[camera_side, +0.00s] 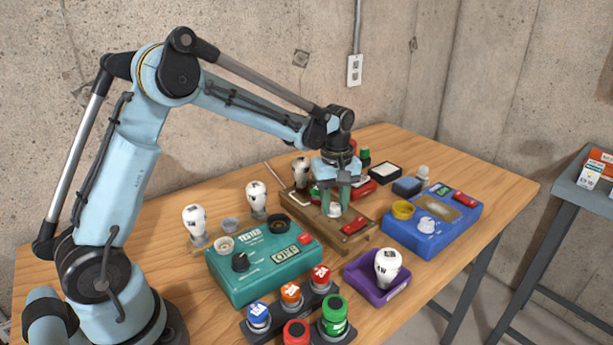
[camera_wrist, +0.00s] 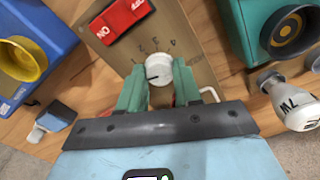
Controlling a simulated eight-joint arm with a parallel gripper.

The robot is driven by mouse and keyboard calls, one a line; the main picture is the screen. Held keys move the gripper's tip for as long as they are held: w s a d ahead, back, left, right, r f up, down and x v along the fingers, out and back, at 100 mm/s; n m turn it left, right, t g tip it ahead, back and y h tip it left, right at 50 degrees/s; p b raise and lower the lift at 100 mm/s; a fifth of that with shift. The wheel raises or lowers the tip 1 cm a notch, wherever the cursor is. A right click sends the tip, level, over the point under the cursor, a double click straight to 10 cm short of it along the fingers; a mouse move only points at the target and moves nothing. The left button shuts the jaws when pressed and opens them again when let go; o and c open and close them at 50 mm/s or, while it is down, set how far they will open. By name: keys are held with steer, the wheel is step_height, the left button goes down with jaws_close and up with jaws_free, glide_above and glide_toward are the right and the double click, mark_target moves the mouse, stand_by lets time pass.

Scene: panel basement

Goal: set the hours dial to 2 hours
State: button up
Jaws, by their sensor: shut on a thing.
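The hours dial is a white round knob (camera_wrist: 160,74) on a wood-toned panel (camera_wrist: 185,35); it also shows low between the fingers in the side view (camera_side: 334,210). A short dark pointer line on its face points left in the wrist view. In the side view my gripper (camera_side: 336,198) reaches down from above onto the panel. The knob's lower part is hidden by the gripper.
A red ON switch (camera_wrist: 122,17) sits on the same panel. A teal box (camera_side: 262,262) with a black knob stands left, a blue box (camera_side: 433,222) right. A purple tray (camera_side: 361,280) holds a bulb (camera_side: 388,264). Several coloured jars stand in front.

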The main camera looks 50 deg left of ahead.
steer(key=m, duration=0.6)
steer(key=shift+m, duration=0.3)
steer(key=m, duration=0.3)
steer(key=shift+m, duration=2)
steer(key=o, duration=1)
steer(key=shift+o, duration=0.2)
